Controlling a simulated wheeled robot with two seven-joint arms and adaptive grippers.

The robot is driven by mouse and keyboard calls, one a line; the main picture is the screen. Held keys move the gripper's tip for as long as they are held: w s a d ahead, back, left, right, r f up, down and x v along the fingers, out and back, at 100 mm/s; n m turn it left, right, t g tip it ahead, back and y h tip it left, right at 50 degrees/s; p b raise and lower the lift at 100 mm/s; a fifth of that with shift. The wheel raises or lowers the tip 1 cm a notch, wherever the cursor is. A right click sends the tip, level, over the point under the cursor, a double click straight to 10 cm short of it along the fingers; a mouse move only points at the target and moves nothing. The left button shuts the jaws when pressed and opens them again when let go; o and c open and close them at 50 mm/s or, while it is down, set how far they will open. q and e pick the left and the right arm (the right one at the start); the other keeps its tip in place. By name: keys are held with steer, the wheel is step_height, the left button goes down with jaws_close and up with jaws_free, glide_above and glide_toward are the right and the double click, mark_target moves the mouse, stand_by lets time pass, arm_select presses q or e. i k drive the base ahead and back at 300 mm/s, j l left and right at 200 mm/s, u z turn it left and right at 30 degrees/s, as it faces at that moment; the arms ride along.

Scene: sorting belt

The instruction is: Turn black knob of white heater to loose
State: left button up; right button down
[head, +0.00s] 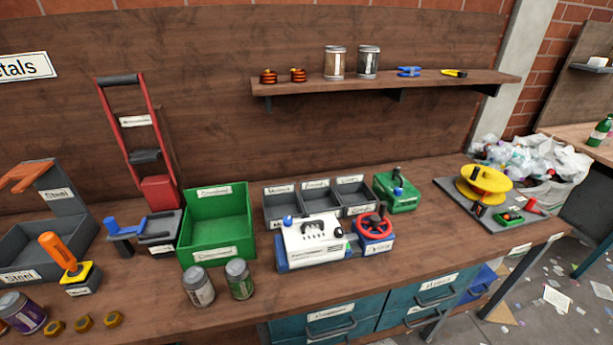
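The white heater (312,245) is a white box with blue ends and dark parts on top. It stands on the wooden workbench (400,262), near the middle of the view. A small dark round part on its upper right, which looks like the black knob (338,232), is too small for me to read its setting. A blue ball-like part (288,220) shows at its upper left. Neither of my grippers is in view, and nothing touches the heater from above.
A blue box with a red handwheel (371,228) stands close to the heater's right. Grey bins (318,202) are behind it. A green crate (217,235) and cans (239,280) stand to its left. The bench in front is mostly clear. A shelf (380,84) hangs above.

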mark_target(338, 232)
steer(key=l+u, duration=0.4)
steer(key=l, duration=0.5)
steer(key=i, duration=0.35)
steer(key=k, duration=1)
